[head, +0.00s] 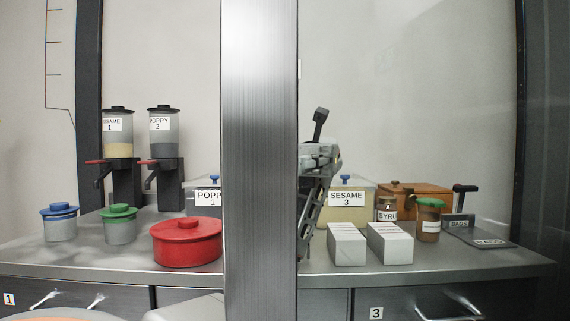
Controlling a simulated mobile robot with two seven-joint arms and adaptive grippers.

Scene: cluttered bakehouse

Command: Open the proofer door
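No proofer door can be made out for certain. A wide upright brushed-steel panel or post (260,160) stands close in front of me, from the top edge to the bottom edge of the head view. I cannot tell whether it belongs to the proofer, and no handle shows on it. It hides the middle of the counter. Neither of my grippers can be clearly made out. A dark and grey linked device (318,165) with a black lever on top shows partly behind the panel's right edge; I cannot tell what it is.
A steel counter (125,268) carries a red lidded pot (186,245), blue- and green-lidded tubs, two dispensers, a sesame bin (346,208), two white boxes (389,245), jars and a wooden box (425,198). Drawers with handles (450,316) sit below. Dark upright posts flank the counter.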

